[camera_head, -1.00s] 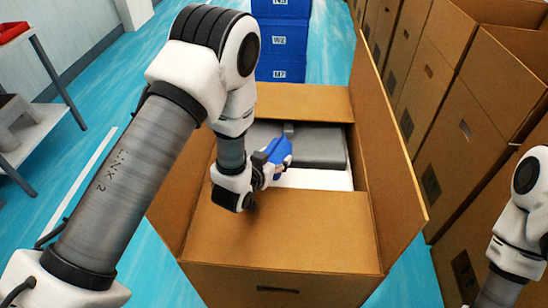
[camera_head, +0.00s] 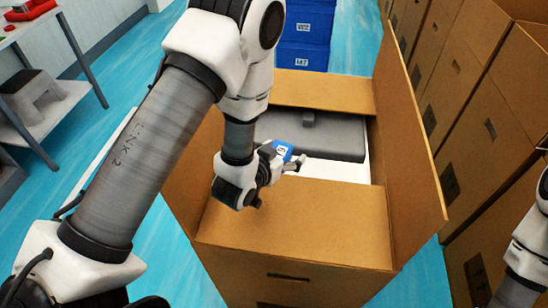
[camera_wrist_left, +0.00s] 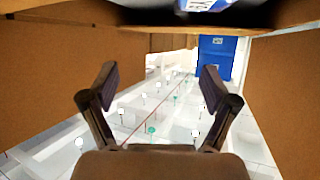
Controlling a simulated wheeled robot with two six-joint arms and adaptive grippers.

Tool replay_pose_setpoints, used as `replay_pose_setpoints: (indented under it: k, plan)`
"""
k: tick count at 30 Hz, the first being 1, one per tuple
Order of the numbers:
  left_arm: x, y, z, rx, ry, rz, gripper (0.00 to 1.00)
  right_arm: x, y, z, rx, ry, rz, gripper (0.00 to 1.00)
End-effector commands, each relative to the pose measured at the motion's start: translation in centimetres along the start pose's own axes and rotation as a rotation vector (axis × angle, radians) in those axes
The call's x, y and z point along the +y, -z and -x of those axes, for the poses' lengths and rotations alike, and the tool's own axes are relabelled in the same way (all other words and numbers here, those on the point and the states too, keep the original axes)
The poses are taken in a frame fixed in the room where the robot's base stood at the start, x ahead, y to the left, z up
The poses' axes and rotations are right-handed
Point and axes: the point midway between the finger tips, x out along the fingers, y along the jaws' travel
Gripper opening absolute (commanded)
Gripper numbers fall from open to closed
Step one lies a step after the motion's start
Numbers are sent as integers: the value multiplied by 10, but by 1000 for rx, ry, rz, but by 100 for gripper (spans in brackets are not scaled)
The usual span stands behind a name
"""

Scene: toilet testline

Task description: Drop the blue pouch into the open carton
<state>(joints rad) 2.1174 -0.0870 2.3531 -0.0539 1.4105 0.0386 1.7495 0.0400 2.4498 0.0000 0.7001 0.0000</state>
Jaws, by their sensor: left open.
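The open carton (camera_head: 290,222) stands in front of me with its flaps up and out. It holds a dark grey item (camera_head: 330,136) and a white surface (camera_head: 345,171). The blue pouch (camera_head: 282,150), with a white label, shows inside the carton just behind my left gripper (camera_head: 290,164); the wrist hides part of it. My left gripper is open, also in the wrist view (camera_wrist_left: 161,82), with nothing between its fingers. A blue labelled patch at the top edge there looks like the pouch (camera_wrist_left: 205,4). My right gripper is out of view.
Tall brown cartons (camera_head: 495,120) line the right side. Blue crates (camera_head: 304,38) are stacked behind the open carton.

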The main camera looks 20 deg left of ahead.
Motion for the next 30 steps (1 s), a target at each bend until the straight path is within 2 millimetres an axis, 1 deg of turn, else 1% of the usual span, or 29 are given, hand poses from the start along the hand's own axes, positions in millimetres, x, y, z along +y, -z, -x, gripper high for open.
replay_pose_setpoints:
  k: [1,4,6,9,13,19,28,30]
  plan:
    - [0,-1,15,-2,1,0,87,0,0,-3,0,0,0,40]
    - [0,0,45,0,1,-1,87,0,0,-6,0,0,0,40]
    - [0,12,57,-1,0,0,87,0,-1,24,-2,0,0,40]
    - [0,10,64,1,0,1,87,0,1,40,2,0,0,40]
    - [0,7,69,4,1,-1,87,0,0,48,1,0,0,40]
    - [0,3,69,8,1,-2,87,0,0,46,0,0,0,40]
    - [0,4,68,8,1,-2,87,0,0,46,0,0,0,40]
    - [0,6,69,8,1,-2,87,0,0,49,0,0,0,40]
